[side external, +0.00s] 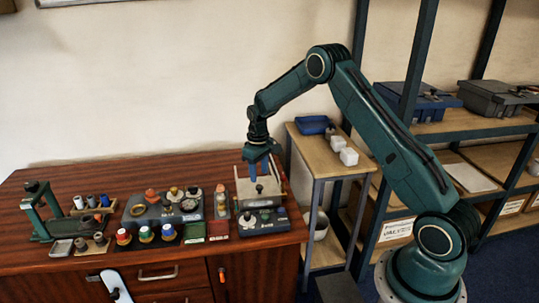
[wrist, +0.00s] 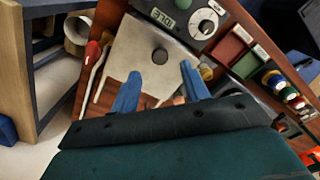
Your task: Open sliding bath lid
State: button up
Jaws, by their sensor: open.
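The bath (side external: 262,222) stands at the right end of the wooden bench, with a dark control front. Its pale flat lid (side external: 245,190) carries a small dark knob. My gripper (side external: 257,170) is above the bath, pointing down. In the wrist view its two blue fingers (wrist: 160,86) are apart with nothing between them. The lid appears to cover the bath top.
A display panel with a dial (wrist: 180,15) adjoins the lid. A red-handled tool (wrist: 92,52) lies beside it. A side table (side external: 335,150) is at right.

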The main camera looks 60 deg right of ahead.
aim_at(259, 186)
jog(key=shift+f, duration=2.6)
grip_shut()
